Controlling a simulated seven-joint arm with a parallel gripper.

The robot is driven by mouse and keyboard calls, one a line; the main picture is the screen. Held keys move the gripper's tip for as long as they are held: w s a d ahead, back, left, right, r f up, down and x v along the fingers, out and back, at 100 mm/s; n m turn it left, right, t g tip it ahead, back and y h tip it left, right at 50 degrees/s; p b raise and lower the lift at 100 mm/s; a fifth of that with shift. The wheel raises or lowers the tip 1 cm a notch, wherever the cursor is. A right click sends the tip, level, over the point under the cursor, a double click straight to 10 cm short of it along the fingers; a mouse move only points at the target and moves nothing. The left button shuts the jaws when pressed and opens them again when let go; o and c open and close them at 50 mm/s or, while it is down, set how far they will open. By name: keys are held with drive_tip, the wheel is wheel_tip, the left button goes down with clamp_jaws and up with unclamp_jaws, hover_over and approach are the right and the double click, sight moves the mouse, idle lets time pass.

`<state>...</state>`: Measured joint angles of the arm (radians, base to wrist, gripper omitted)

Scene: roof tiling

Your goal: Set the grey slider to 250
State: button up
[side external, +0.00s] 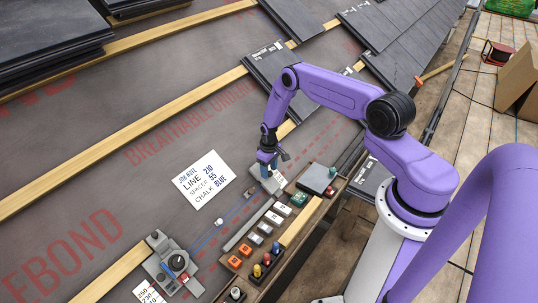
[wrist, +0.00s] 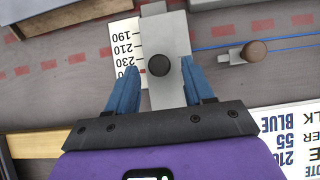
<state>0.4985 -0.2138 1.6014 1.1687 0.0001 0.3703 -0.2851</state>
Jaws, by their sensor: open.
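The grey slider (wrist: 166,30) is a pale grey block with a round black knob, beside a white number scale (wrist: 128,42). Upside-down numbers 190, 210 and 230 read in the wrist view; the lower end is partly hidden. A small red mark shows at the slider's left edge, just below 230; its exact reading is unclear. My gripper (wrist: 160,78) is open, its blue fingers on either side of the slider's lower part, with gaps visible. In the side view my gripper (side external: 268,160) is low over the slider (side external: 272,183), partly hiding it.
A job note (side external: 201,178) reads line 210, spacing 55, chalk blue. A small brown knob (wrist: 255,51) sits by the blue line. A wooden tray (side external: 312,207) of coloured pieces stands close on the right. Another grey device (side external: 168,262) is at lower left.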

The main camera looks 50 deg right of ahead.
wheel_tip(320, 180, up, 17)
idle(0.7)
drive_tip(key=s+a+r+n, duration=0.2)
drive_tip(key=a+r+n, duration=0.1)
drive_tip(key=a+r, duration=0.95)
drive_tip(key=s+a+r+n, duration=0.3)
drive_tip(key=s+a+r, duration=0.3)
drive_tip(key=s+a, duration=0.35)
drive_tip(key=s+r+n, duration=0.3)
drive_tip(key=s, duration=0.8)
drive_tip(key=s+a+r+n, duration=0.1)
drive_tip(key=s+r+n, duration=0.2)
drive_tip(key=s, duration=0.9)
drive_tip(key=shift+s+a+r+n, duration=0.15)
drive_tip(key=shift+s+r+n, duration=0.15)
drive_tip(key=shift+r, duration=0.25)
